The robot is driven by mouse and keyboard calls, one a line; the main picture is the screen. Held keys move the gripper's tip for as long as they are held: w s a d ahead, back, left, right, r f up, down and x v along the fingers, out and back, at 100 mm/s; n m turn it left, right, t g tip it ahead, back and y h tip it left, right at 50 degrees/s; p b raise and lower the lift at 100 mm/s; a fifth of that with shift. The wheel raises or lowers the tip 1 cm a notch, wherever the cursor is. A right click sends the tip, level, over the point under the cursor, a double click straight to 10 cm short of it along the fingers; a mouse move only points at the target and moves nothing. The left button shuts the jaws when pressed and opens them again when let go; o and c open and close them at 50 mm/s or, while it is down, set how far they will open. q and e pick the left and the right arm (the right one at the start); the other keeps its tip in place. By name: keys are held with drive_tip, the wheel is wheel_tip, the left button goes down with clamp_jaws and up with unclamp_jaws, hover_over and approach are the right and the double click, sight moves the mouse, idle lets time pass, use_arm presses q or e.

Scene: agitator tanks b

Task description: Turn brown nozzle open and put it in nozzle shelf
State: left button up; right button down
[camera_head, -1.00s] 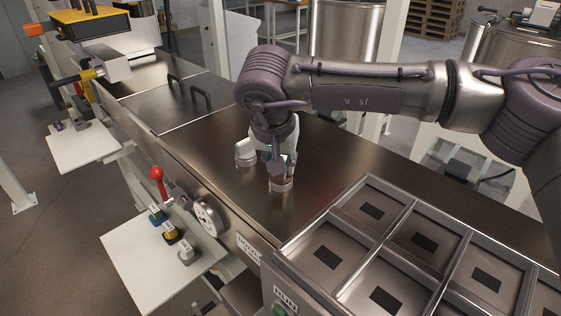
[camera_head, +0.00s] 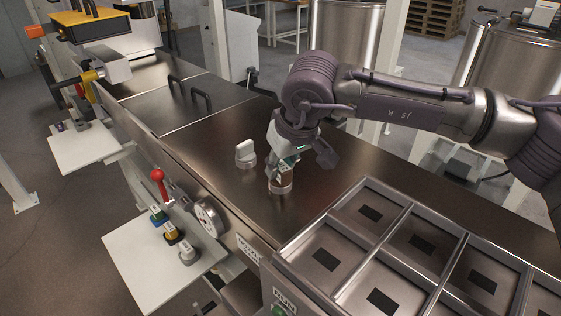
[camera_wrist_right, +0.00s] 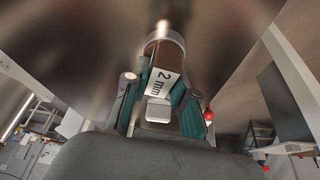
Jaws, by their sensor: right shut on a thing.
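The brown nozzle (camera_head: 280,182) sits in a round metal collar on the steel top. In the right wrist view the brown nozzle (camera_wrist_right: 167,55) shows a white "2 mm" label. My right gripper (camera_head: 276,172) is shut on its handle, with a finger on each side of it in the wrist view (camera_wrist_right: 160,100). A white shelf (camera_head: 125,262) at the lower left carries a blue nozzle (camera_head: 158,215), a yellow nozzle (camera_head: 171,234) and a grey nozzle (camera_head: 187,253). My left gripper is not in view.
A white knob (camera_head: 246,154) stands on the steel top left of my right gripper. A steel compartment tray (camera_head: 408,206) lies at the right. A red-knobbed lever (camera_head: 158,176) and a round dial (camera_head: 208,218) stick out at the front edge.

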sight(280, 165)
drive_tip(key=shift+r+n, duration=0.1)
drive_tip(key=shift+n, duration=0.7)
drive_tip(key=c, duration=0.5)
unclamp_jaws()
drive_tip(key=shift+c, duration=0.2)
drive_tip(key=shift+r+p, duration=1.65)
drive_tip(key=shift+r, duration=1.3)
